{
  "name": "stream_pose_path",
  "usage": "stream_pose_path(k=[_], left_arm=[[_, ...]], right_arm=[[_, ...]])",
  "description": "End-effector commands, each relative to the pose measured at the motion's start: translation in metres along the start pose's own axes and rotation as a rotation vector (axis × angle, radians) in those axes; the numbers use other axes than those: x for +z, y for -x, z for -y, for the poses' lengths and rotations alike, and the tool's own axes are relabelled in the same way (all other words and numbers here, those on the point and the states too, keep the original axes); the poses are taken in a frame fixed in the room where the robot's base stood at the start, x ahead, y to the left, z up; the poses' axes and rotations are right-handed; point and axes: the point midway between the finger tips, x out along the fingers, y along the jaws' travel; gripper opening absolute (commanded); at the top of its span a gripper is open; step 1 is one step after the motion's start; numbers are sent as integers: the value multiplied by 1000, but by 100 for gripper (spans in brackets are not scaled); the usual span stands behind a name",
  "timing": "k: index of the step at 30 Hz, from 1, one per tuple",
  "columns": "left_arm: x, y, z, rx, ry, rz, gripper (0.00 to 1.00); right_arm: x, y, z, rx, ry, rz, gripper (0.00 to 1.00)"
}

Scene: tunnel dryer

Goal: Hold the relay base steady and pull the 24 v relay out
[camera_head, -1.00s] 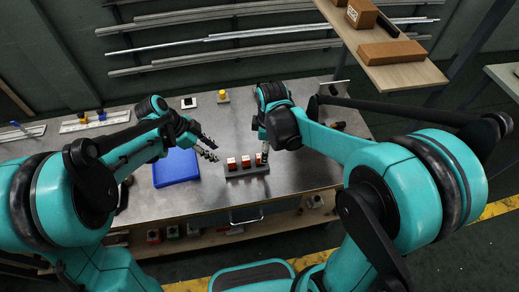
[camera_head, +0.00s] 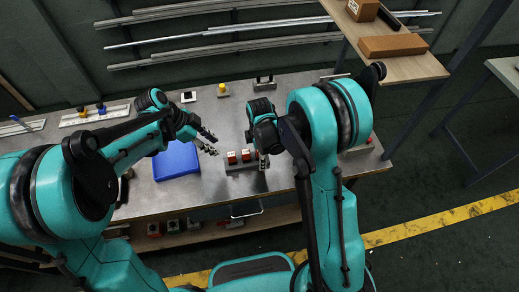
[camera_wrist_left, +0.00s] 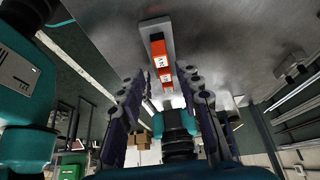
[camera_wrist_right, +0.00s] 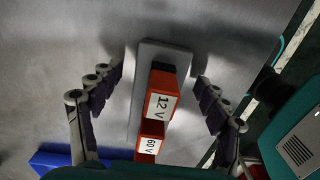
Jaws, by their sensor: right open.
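The grey relay base (camera_head: 246,166) lies on the metal bench with orange-red relays in a row on it, also seen in the left wrist view (camera_wrist_left: 155,27). My right arm partly hides the base's right end.
A blue tray (camera_head: 176,160) lies left of the base. A wooden shelf (camera_head: 400,66) with boxes juts out at the upper right. Bare bench lies behind the base.

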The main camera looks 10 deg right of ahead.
Motion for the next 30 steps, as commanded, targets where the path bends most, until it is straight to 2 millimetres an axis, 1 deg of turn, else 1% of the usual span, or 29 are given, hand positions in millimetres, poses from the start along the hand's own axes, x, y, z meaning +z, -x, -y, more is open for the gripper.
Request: stream_pose_path(k=[3, 9, 10, 11, 12, 14, 15, 16, 17, 18, 20, 23, 25, 30], left_arm=[[0, 0, 0, 0, 0, 0, 34], [0, 0, 0, 0, 0, 0, 34], [0, 0, 0, 0, 0, 0, 34], [0, 0, 0, 0, 0, 0, 34], [0, 0, 0, 0, 0, 0, 34], [0, 0, 0, 0, 0, 0, 34], [0, 0, 0, 0, 0, 0, 34], [0, 0, 0, 0, 0, 0, 34], [0, 0, 0, 0, 0, 0, 34], [0, 0, 0, 0, 0, 0, 34], [0, 0, 0, 1, 0, 2, 47], [-5, -3, -1, 13, -2, 36, 47], [-12, -7, -2, 29, -3, 96, 47], [-35, -13, -2, 43, -4, 306, 47]], right_arm=[[0, -4, 0, 0, 0, 0, 76], [0, -4, 0, 0, -1, 0, 76], [0, -4, 0, 0, -1, 0, 73], [0, -4, 0, 0, -1, 0, 65], [0, -4, 0, 0, -1, 0, 55], [0, -4, 0, 0, -1, 0, 39], [0, -4, 0, 0, -1, 0, 28], [0, -4, 0, 0, -1, 0, 20], [0, -4, 0, 0, -1, 0, 15], [0, -4, 0, 0, -1, 0, 15], [0, -4, 0, 0, -1, 0, 15], [0, -4, 0, 0, -1, 0, 15], [0, -4, 0, 0, -1, 0, 15], [0, -4, 0, 0, -1, 0, 15]])
